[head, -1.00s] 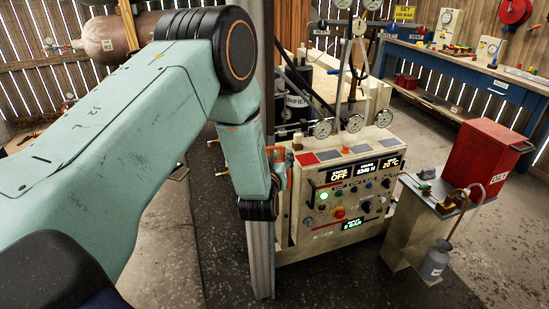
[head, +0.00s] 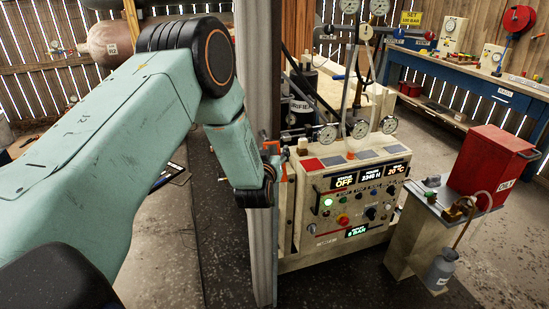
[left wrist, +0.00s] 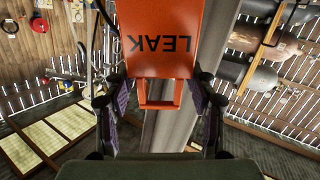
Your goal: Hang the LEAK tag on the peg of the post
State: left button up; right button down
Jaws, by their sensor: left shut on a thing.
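The orange LEAK tag (left wrist: 162,35) fills the top middle of the left wrist view, its lettering upside down. A square orange loop (left wrist: 160,93) at its lower end lies between the fingers of my left gripper (left wrist: 160,100), which is shut on the tag. In the head view a strip of the orange tag (head: 283,178) shows beside the post, and my left wrist hides most of the gripper. The grey post (head: 262,240) stands upright just behind my wrist; it also runs diagonally behind the tag in the left wrist view (left wrist: 178,125). I cannot make out the peg. My right gripper is not in view.
The compressor control panel (head: 355,205) stands close right of the post, with gauges (head: 358,128) above it. A red box (head: 492,160) and a grey bottle (head: 441,268) are farther right. A blue workbench (head: 465,85) is at the back. Dark floor lies in front.

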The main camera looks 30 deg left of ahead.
aim_at(267, 140)
pick_arm(q)
jog(key=shift+w+a+b, duration=0.9)
jog(key=shift+w+a, duration=0.65)
jog(key=shift+a, duration=0.05)
jog(key=shift+w+a+f+b, duration=0.1)
jog(key=shift+w+a+b, duration=0.25)
jog(key=shift+a, duration=0.25)
jog(key=shift+w+a, duration=0.2)
jog(key=shift+w, duration=0.05)
jog(key=shift+a, duration=0.1)
jog(key=shift+f+b, duration=0.4)
jog(key=shift+b, duration=0.15)
